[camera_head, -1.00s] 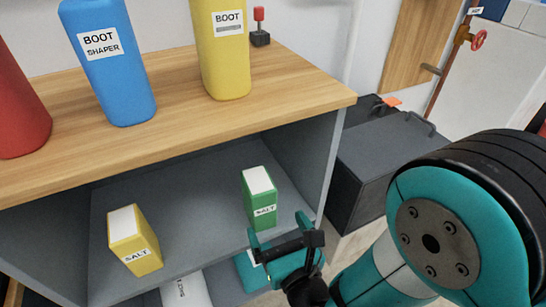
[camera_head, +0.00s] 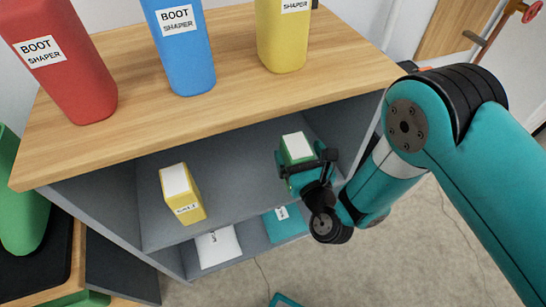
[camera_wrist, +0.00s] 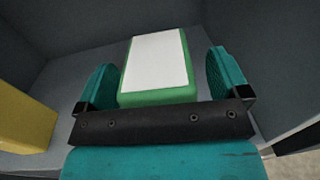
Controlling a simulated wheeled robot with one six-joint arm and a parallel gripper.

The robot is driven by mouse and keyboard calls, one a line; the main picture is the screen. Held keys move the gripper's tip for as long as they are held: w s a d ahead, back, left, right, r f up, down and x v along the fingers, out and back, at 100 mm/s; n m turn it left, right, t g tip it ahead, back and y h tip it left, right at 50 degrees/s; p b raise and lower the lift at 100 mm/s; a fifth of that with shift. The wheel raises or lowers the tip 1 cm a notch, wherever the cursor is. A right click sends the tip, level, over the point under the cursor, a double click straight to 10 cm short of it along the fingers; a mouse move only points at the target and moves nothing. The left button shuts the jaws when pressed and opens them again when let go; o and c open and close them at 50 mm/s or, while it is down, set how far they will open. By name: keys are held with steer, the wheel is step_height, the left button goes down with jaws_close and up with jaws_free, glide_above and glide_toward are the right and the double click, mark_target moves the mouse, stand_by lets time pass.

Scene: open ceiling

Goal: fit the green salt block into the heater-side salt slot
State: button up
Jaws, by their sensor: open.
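The green salt block (camera_head: 297,149), with a white top, stands upright on the grey shelf (camera_head: 235,185) under the wooden top. My gripper (camera_head: 309,172) is at the block. In the wrist view the block (camera_wrist: 158,66) stands between the two teal fingers of my gripper (camera_wrist: 163,80), which are spread open with a gap on each side. The block's lower part and front label are hidden by my gripper in the head view. No heater or salt slot can be made out.
A yellow salt block (camera_head: 183,194) stands to the left on the same shelf. Red (camera_head: 65,65), blue (camera_head: 182,50) and yellow (camera_head: 284,40) boot shapers stand on the wooden top above. White (camera_head: 218,246) and teal (camera_head: 285,224) items lie below the shelf. Open floor (camera_head: 400,260) is at the right.

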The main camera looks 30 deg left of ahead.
steer(key=shift+w, duration=0.3)
steer(key=shift+s+a, duration=0.15)
steer(key=shift+c, duration=0.2)
steer(key=shift+a, duration=0.1)
steer(key=c, duration=0.3)
jaws_close()
steer(key=shift+r, duration=0.15)
